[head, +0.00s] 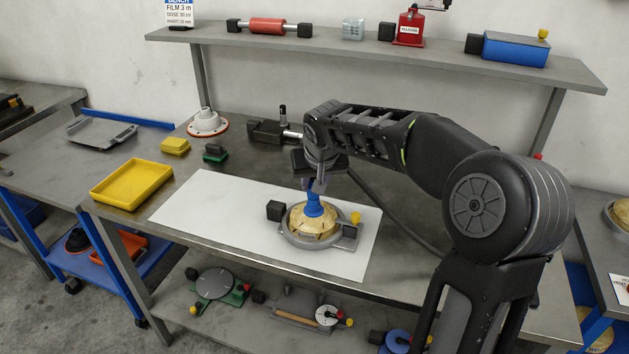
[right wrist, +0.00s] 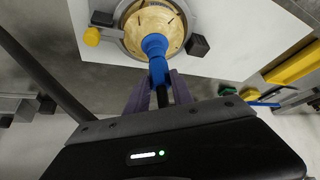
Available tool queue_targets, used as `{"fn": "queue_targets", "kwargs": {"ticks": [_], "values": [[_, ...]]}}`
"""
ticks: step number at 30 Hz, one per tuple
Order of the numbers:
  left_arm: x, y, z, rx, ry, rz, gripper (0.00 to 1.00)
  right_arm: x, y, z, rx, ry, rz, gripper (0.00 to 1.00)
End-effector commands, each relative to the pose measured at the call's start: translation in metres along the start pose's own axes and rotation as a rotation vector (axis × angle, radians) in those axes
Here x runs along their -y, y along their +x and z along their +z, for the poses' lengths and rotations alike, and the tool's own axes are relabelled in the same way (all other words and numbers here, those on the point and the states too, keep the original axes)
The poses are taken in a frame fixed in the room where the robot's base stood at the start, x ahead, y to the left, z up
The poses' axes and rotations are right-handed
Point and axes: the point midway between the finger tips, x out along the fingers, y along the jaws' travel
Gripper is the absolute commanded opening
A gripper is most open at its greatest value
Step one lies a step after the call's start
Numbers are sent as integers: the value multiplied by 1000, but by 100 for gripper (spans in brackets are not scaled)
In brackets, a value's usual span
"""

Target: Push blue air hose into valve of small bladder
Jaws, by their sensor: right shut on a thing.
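The small bladder (head: 309,221) is a tan dome in a round grey ring fixture on a white sheet. It also shows in the right wrist view (right wrist: 140,25). The blue air hose end (head: 313,203) stands upright over the middle of the bladder, its wide lower end at the dome's top. The valve is hidden beneath it. My right gripper (head: 317,185) is above the bladder, shut on the blue hose. In the right wrist view its two purple-grey fingers (right wrist: 160,92) are on either side of the blue hose piece (right wrist: 156,50). My left gripper is out of view.
The ring has a black block (head: 274,210) and a yellow knob (head: 355,218) at its sides. A yellow tray (head: 131,183) and a yellow block (head: 175,146) lie left. A dark hose (head: 395,208) crosses the table right. The white sheet (head: 205,205) is clear at left.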

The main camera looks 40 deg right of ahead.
Motion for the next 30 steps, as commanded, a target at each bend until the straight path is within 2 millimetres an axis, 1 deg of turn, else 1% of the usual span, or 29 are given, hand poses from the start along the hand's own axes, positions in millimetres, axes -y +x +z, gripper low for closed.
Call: {"fn": "queue_targets", "kwargs": {"ticks": [29,30], "values": [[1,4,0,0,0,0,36,0,2,2,1,0,0,0],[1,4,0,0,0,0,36,0,2,2,1,0,0,29]]}}
